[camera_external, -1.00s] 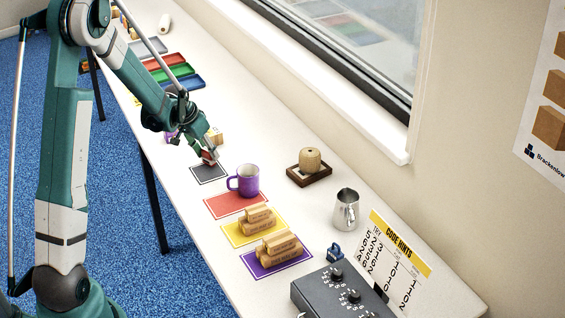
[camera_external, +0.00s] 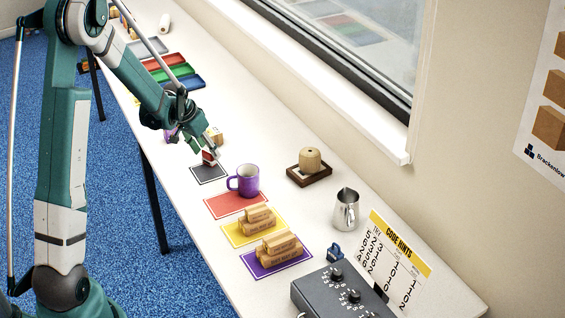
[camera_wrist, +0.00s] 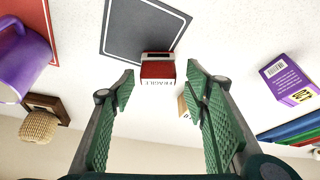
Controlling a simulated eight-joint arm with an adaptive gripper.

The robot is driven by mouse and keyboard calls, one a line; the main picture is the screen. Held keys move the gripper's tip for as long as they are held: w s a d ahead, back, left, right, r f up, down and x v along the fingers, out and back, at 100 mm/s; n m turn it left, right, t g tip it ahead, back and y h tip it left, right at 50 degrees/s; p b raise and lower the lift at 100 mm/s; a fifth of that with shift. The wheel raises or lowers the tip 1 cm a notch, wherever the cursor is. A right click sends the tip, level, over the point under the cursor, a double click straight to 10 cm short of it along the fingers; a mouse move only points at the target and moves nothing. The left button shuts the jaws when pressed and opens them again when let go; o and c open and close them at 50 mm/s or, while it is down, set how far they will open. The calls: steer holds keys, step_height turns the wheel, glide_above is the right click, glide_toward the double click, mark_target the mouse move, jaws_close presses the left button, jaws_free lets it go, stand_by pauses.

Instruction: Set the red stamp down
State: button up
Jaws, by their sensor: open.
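The red stamp (camera_external: 209,157) stands at the far edge of the dark grey mat (camera_external: 208,175) in the external view. In the wrist view the red stamp (camera_wrist: 158,70) shows a white strip lettered "FRAGILE", and it overlaps the edge of the dark mat (camera_wrist: 135,28). My gripper (camera_external: 214,148) is just above the stamp in the external view. In the wrist view my gripper (camera_wrist: 161,86) has its green fingers spread apart, with clear space on both sides of the stamp. Nothing is held between them.
A purple mug (camera_external: 244,181) stands beside the dark mat, on or by the red mat (camera_external: 232,206). A purple box (camera_wrist: 290,82) is right in the wrist view.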

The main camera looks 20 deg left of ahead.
steer(key=v, duration=1.1)
steer(key=shift+p, duration=0.45)
steer(key=shift+s, duration=0.1)
steer(key=s+r+n+t, duration=0.2)
steer(key=s+r, duration=1.3)
steer(key=s, duration=0.2)
steer(key=s+r+n+t+y, duration=0.1)
steer(key=s+r+n, duration=0.1)
steer(key=s, duration=1.8)
steer(key=shift+s+a+n+y, duration=0.25)
steer(key=shift+n+y, duration=0.05)
